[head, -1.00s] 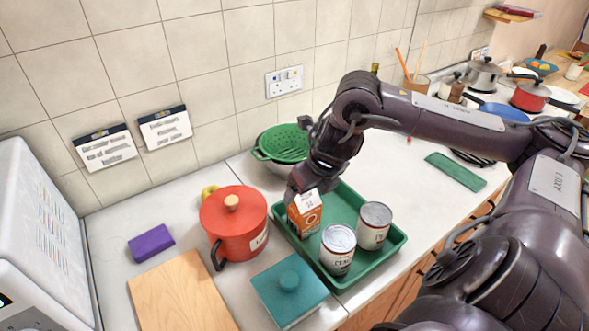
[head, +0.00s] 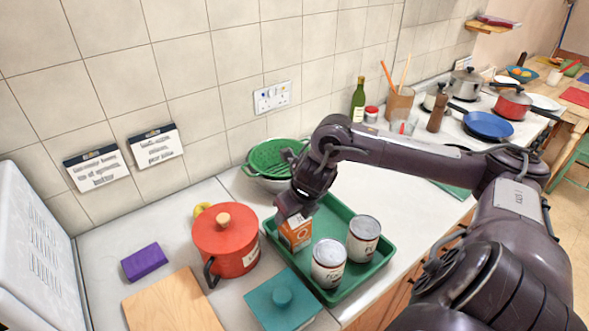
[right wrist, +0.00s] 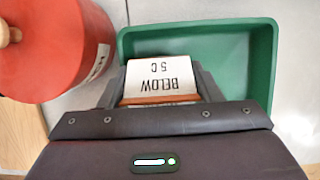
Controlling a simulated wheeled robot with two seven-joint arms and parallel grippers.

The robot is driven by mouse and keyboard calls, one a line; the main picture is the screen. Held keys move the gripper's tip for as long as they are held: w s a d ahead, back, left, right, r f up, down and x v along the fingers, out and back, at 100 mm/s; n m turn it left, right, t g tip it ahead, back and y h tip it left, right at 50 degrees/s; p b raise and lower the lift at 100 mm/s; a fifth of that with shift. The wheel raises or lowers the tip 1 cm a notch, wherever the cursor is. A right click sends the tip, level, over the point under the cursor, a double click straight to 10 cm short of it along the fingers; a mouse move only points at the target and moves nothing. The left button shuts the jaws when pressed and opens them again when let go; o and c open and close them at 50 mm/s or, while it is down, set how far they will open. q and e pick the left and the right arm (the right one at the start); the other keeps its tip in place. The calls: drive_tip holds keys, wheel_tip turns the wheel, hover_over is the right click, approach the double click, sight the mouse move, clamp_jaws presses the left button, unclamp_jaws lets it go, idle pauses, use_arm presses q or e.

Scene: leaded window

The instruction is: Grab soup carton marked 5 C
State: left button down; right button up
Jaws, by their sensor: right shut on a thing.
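The soup carton (head: 296,233) is orange with a white top and stands at the left end of the green tray (head: 345,283). In the right wrist view the carton (right wrist: 160,78) shows a white face reading "BELOW 5 C", upside down. My right gripper (head: 293,213) reaches down over the carton from above. In the right wrist view its two fingers (right wrist: 160,85) are on either side of the carton, shut on it. The carton's far side is hidden. My left gripper is not in view.
Two white cans (head: 328,263) (head: 363,238) stand in the tray right of the carton. A red pot (head: 226,245) is close on the left, a teal lidded box (head: 283,300) in front. A green colander (head: 275,158) stands behind. A wooden board (head: 170,303) lies at front left.

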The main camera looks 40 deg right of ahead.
clamp_jaws()
drive_tip(key=shift+r, duration=0.1)
drive_tip(key=shift+w+r, duration=0.1)
drive_tip(key=shift+r, duration=0.35)
wheel_tip(320, 180, up, 5)
drive_tip(key=shift+f, duration=0.1)
wheel_tip(320, 180, up, 14)
drive_tip(key=p, duration=1.1)
